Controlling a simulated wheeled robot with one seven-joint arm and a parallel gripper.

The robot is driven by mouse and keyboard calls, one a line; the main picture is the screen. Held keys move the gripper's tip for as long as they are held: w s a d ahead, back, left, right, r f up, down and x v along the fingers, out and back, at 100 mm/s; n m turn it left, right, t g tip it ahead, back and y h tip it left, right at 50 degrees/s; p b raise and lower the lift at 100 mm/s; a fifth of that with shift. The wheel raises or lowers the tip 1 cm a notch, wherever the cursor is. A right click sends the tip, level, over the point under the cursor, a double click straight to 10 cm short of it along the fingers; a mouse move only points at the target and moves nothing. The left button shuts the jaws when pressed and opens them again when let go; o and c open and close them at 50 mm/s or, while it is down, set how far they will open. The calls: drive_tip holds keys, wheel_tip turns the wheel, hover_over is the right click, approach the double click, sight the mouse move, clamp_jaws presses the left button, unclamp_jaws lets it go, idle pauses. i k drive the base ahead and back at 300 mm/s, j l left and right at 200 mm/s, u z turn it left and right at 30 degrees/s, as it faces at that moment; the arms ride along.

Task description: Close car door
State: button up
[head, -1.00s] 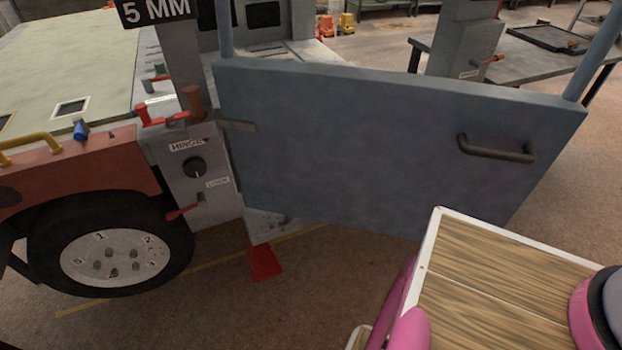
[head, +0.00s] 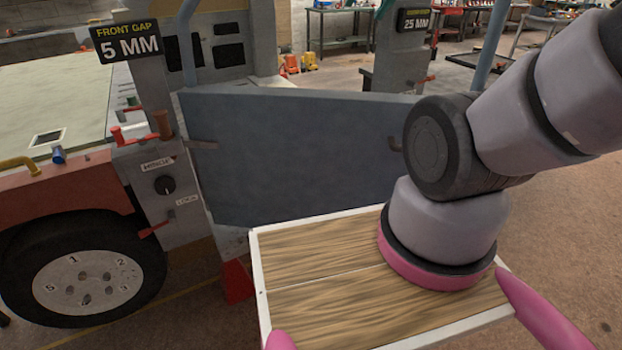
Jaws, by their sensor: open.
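The car door (head: 290,150) is a flat blue-grey panel with thin posts rising above it. Its left edge meets the grey hinge pillar (head: 160,185), which carries a black knob and red levers. The panel stands swung out from the pillar, so the door is open. The dark door handle (head: 394,145) shows only in part, at the left edge of my arm. My arm hides the door's right end.
A car front with a dark tyre (head: 25,275) and a reddish fender (head: 50,190) stands at the left. A red wedge-like piece (head: 236,281) is on the floor below the hinge. A workbench (head: 340,12) stands far back. Open floor (head: 575,215) shows at the right.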

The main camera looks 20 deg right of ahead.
sight(263, 157)
drive_tip(key=k+j+z, duration=0.1)
drive_tip(key=z, duration=0.35)
drive_tip(key=k+j+z, duration=0.1)
drive_tip(key=z, duration=0.3)
drive_tip(key=k+z, duration=0.15)
drive_tip(key=z, duration=0.3)
